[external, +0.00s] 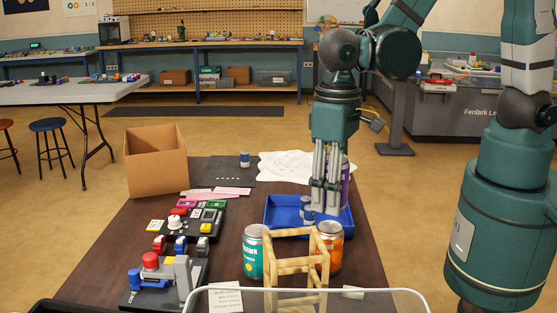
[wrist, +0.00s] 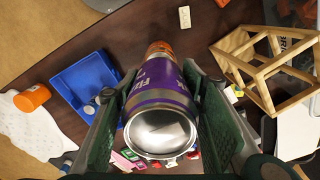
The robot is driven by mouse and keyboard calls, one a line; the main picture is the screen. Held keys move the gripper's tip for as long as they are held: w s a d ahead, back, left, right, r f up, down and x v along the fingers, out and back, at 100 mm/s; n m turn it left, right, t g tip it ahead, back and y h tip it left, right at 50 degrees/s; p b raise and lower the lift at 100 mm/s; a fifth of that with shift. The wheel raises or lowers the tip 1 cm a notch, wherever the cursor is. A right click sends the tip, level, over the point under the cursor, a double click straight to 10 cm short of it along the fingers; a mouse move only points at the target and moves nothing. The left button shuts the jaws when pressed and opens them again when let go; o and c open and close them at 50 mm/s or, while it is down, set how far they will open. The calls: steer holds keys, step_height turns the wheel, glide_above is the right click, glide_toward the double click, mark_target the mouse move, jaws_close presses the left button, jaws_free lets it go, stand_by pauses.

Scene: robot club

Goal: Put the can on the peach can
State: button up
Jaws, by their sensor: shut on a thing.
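My gripper (external: 322,208) points down over the blue tray (external: 337,218). It is shut on a purple can (wrist: 158,95), seen between the fingers in the wrist view with its silver end toward the camera. In the external view the purple can (external: 346,185) is partly hidden behind the fingers. An orange, peach-coloured can (external: 329,250) stands upright nearer the camera, partly hidden by the wooden frame. In the wrist view an orange surface (wrist: 160,47) shows past the far end of the purple can; I cannot tell how far apart they are.
A wooden frame (external: 275,268) stands close beside the orange can, with a teal can (external: 253,252) on its left. Small blue cans (external: 308,212) are in the tray. Coloured devices (external: 180,222) and a cardboard box (external: 155,160) are at the left. An orange cylinder (wrist: 33,97) lies near white paper.

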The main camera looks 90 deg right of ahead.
steer(key=shift+f+b, duration=0.35)
steer(key=shift+f, duration=1.75)
steer(key=shift+f, duration=0.15)
steer(key=o, duration=1.1)
steer(key=shift+r+p, duration=1)
steer(key=shift+r, duration=5.15)
